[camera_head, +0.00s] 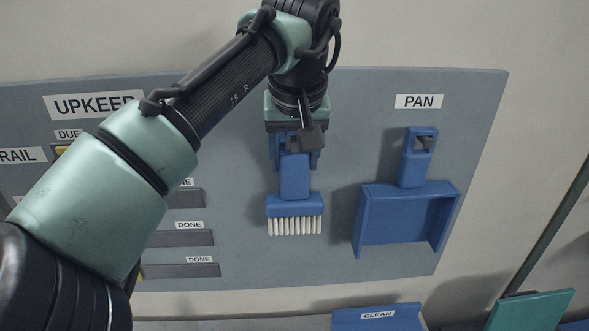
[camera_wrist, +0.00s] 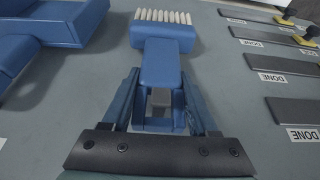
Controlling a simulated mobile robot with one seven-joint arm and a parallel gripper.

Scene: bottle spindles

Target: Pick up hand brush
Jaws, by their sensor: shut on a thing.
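The hand brush (camera_head: 294,205) is blue with a row of white bristles pointing down. It hangs upright against the grey board, left of the dustpan. It also shows in the wrist view (camera_wrist: 161,62), with its bristles at the top of the picture. My gripper (camera_head: 294,158) is at the upper part of the brush handle, and its two fingers (camera_wrist: 160,100) lie on either side of the handle, shut on it. My gripper hides the top of the handle in the head view, so I cannot tell whether the brush still touches its hanger.
A blue dustpan (camera_head: 407,212) hangs on the board (camera_head: 470,110) under a PAN label (camera_head: 419,102). Dark slots labelled DONE (camera_head: 189,225) are at the left, partly behind my arm. A blue bin marked CLEAN (camera_head: 377,316) and a green object (camera_head: 530,311) are below.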

